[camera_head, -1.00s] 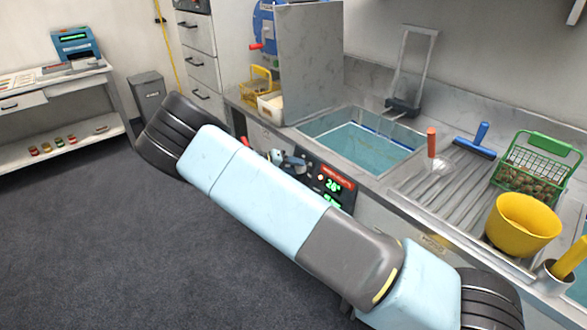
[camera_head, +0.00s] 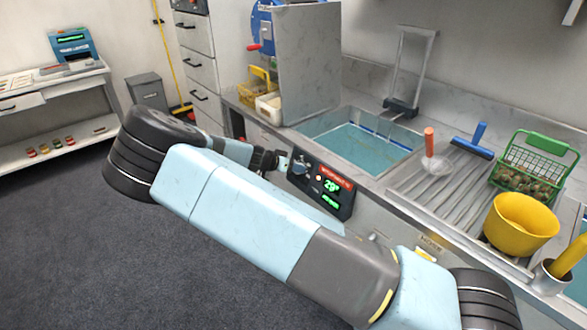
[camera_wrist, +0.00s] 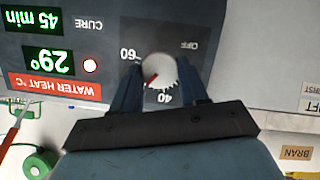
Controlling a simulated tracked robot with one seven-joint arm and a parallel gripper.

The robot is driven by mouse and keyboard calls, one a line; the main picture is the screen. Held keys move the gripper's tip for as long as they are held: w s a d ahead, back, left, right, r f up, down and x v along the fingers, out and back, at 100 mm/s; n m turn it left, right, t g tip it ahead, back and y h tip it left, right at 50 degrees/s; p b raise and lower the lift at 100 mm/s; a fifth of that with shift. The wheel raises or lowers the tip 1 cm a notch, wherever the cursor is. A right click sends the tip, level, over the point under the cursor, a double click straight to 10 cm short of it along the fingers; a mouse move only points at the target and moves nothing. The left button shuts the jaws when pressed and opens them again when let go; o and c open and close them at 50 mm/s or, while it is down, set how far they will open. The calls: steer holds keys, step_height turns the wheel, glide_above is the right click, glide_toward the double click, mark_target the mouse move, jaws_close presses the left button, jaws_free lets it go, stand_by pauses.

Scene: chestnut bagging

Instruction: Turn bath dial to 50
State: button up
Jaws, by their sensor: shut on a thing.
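The bath dial (camera_wrist: 161,68) is a round pale knob on the dark control panel (camera_head: 322,186), shown upside down in the wrist view. Its red pointer lies between the 40 and 60 marks. My gripper (camera_wrist: 159,76) is shut on the dial, one blue finger on each side. In the head view my gripper (camera_head: 284,163) is at the panel's left part, and it hides most of the dial. The green WATER HEAT display (camera_wrist: 49,61) reads 29°, and the CURE display (camera_wrist: 40,19) reads 45 min.
The water bath (camera_head: 360,147) is set into the counter above the panel. A yellow bowl (camera_head: 520,224) and a green basket of chestnuts (camera_head: 535,165) stand on the drainer at right. A grey bin (camera_head: 148,90) stands at the back left. The floor at left is clear.

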steer(key=shift+s+f+m, duration=0.1)
steer(key=shift+m, duration=0.4)
stand_by(0.3)
steer(key=o, duration=1.1)
steer(key=shift+t, duration=0.3)
steer(key=shift+c, duration=0.2)
steer(key=v, duration=1.3)
steer(key=shift+r, duration=0.45)
steer(key=shift+s, duration=0.1)
